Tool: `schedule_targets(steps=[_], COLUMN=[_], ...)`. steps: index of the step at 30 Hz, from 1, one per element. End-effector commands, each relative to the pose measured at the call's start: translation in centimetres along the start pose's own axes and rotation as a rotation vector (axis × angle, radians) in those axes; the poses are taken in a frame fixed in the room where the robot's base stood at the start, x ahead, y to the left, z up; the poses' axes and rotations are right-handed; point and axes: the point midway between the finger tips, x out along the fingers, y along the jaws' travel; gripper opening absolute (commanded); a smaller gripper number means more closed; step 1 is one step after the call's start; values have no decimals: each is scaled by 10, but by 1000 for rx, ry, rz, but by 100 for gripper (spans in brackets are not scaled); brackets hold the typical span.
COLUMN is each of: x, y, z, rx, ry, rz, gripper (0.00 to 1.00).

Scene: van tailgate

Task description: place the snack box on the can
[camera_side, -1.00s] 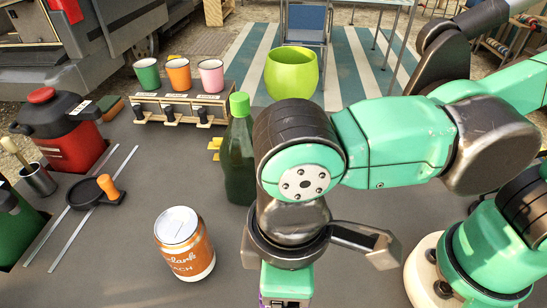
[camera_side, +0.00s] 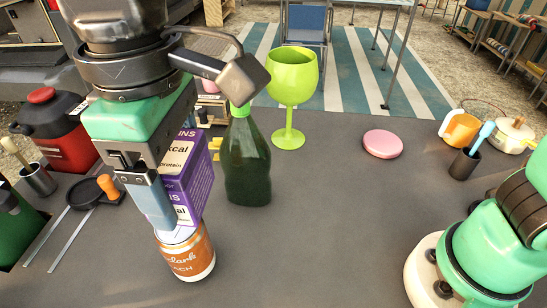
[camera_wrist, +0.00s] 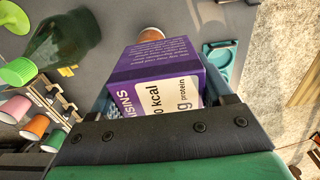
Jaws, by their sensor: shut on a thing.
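The snack box (camera_side: 188,182) is purple and white and hangs upright in my gripper (camera_side: 160,222). My gripper is shut on it, one finger on its near side. In the wrist view the box (camera_wrist: 155,68) sits between both fingers. The can (camera_side: 187,258) is orange with a pale top and stands upright on the table, directly below the box in the side view. The box's lower end overlaps the can's top there; I cannot tell whether they touch. In the wrist view a small part of the can (camera_wrist: 151,34) shows past the box's far edge.
A green bottle (camera_side: 246,165) stands close to the right of the box. A lime goblet (camera_side: 291,85) and a pink disc (camera_side: 382,144) are farther back. A red jug (camera_side: 62,135) and a small black pan (camera_side: 92,192) are at left. The table right of the can is clear.

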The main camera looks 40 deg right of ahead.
Motion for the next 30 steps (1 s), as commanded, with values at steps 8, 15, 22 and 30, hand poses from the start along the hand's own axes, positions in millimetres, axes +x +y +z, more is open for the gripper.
schedule_targets(steps=[8,15,22,30], x=[11,42,67,92], y=[26,29,29,29], z=[-42,-45,-45,-45], rx=[17,17,17,17], ry=[0,0,0,0], rz=[0,0,0,0], gripper=[17,17,17,17])
